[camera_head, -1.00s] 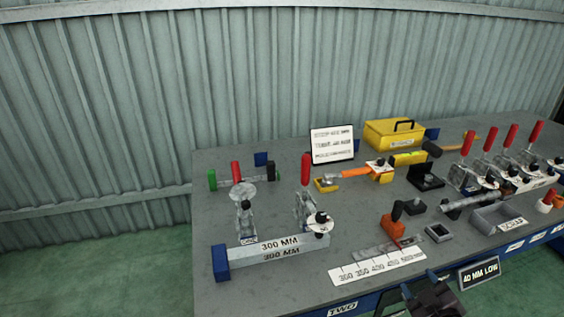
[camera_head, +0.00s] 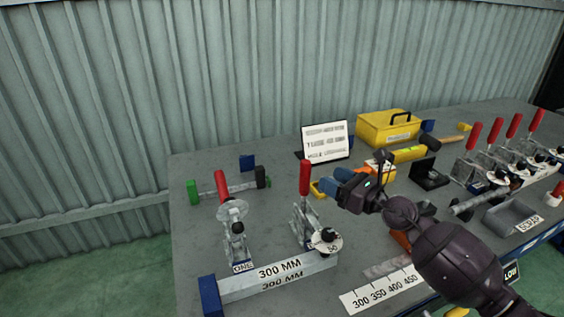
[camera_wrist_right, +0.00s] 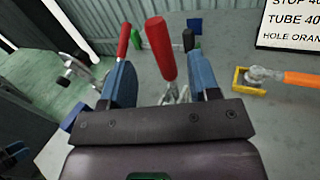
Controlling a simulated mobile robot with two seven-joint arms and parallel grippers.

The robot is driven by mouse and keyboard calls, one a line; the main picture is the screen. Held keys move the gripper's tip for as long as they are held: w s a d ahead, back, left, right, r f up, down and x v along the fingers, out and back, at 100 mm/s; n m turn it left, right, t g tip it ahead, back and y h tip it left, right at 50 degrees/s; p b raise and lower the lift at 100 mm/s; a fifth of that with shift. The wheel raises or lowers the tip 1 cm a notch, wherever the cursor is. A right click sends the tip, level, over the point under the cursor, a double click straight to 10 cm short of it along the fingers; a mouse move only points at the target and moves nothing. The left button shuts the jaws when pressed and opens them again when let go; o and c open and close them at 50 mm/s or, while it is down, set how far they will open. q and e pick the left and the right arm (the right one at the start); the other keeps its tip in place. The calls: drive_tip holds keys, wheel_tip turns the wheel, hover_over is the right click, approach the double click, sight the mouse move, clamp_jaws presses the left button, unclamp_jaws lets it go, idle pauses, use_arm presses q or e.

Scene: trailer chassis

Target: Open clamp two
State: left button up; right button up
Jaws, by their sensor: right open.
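Clamp two, with its red handle (camera_head: 305,178) standing upright, sits on the bench behind the right end of the 300 MM bar. My right gripper (camera_head: 338,186) is just right of this handle, its blue fingers pointing toward it. In the right wrist view, my open right gripper (camera_wrist_right: 162,80) has the red handle (camera_wrist_right: 160,48) showing between its two fingers, with clear space on both sides. Clamp one (camera_head: 236,245) stands to the left, its red handle (camera_head: 222,185) tilted back. My left gripper does not show in the head view.
The 300 MM bar (camera_head: 277,276) lies in front of both clamps. The white notice (camera_head: 325,142) and yellow toolbox (camera_head: 388,127) stand behind. A ruler strip (camera_head: 380,291) lies at the front. Several red-handled clamps (camera_head: 472,136) and the scrap tray (camera_head: 512,214) are at right.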

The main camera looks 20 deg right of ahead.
drive_tip(key=n, duration=0.1)
hover_over(304, 192)
drive_tip(key=w, duration=0.3)
drive_tip(key=shift+s+f+g, duration=0.1)
drive_tip(key=shift+f+g, duration=0.1)
drive_tip(key=shift+g, duration=0.1)
clamp_jaws()
idle(0.4)
